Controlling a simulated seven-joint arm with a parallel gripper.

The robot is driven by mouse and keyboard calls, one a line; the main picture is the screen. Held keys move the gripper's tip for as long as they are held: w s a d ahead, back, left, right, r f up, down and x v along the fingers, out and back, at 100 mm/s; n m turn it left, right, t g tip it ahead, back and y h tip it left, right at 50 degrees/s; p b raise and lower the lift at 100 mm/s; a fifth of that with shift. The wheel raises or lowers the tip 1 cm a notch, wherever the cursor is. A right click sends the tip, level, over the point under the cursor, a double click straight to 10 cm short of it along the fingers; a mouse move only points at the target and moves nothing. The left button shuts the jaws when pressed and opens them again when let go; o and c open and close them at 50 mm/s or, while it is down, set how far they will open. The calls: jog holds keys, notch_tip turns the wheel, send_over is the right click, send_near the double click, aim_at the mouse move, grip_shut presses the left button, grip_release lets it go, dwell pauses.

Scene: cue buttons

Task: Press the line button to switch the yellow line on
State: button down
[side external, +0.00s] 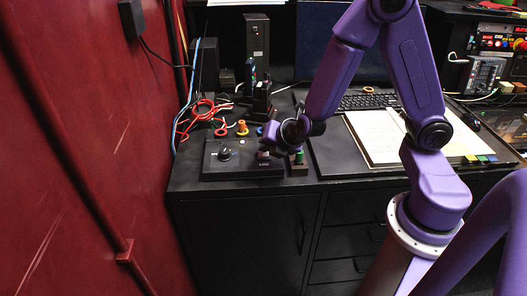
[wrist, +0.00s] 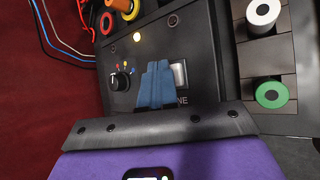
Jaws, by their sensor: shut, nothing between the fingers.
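A black control box (side external: 243,168) sits on the desk's left end; its panel also shows in the wrist view (wrist: 208,92). On it are a black knob (wrist: 118,81) with small coloured dots around it, a small yellow-glowing light (wrist: 137,37), and a pale rectangular button (wrist: 180,73). Lettering ending in "NE" shows beside the button; my fingers hide the rest. My gripper (wrist: 155,85) has its blue fingers shut and empty, over the panel just left of the button and partly overlapping it. I cannot tell whether they touch it. In the side view my gripper (side external: 264,152) is low over the box's right part.
Orange and yellow spools (wrist: 124,7) stand beyond the box, near red, white and blue cables (side external: 200,112). A rack with white (wrist: 262,14) and green (wrist: 270,93) spools stands at its right. A keyboard (side external: 368,101) and papers (side external: 378,136) lie further right. A red wall (side external: 85,160) is at left.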

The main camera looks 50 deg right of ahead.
jog(key=shift+r, duration=0.9)
jog(key=shift+r, duration=2.5)
jog(key=m, duration=0.1)
jog(key=m+g+h, duration=0.1)
jog(key=m+g, duration=0.2)
jog(key=m, duration=0.3)
send_near(266, 155)
jog(key=s+d+r, duration=0.2)
jog(key=s+r, duration=0.1)
jog(key=s, duration=0.1)
jog(key=s+a+m+g+y, duration=0.1)
jog(key=s+m+g, duration=0.1)
jog(key=s, duration=0.6)
jog(key=s+a+r+m+g+y, duration=0.1)
jog(key=s+m+g, duration=0.2)
jog(key=s, duration=0.5)
jog(key=shift+s+a+m+g+y, duration=0.15)
jog(key=shift+a+m+g+y, duration=0.15)
jog(key=shift+a+g+y, duration=0.1)
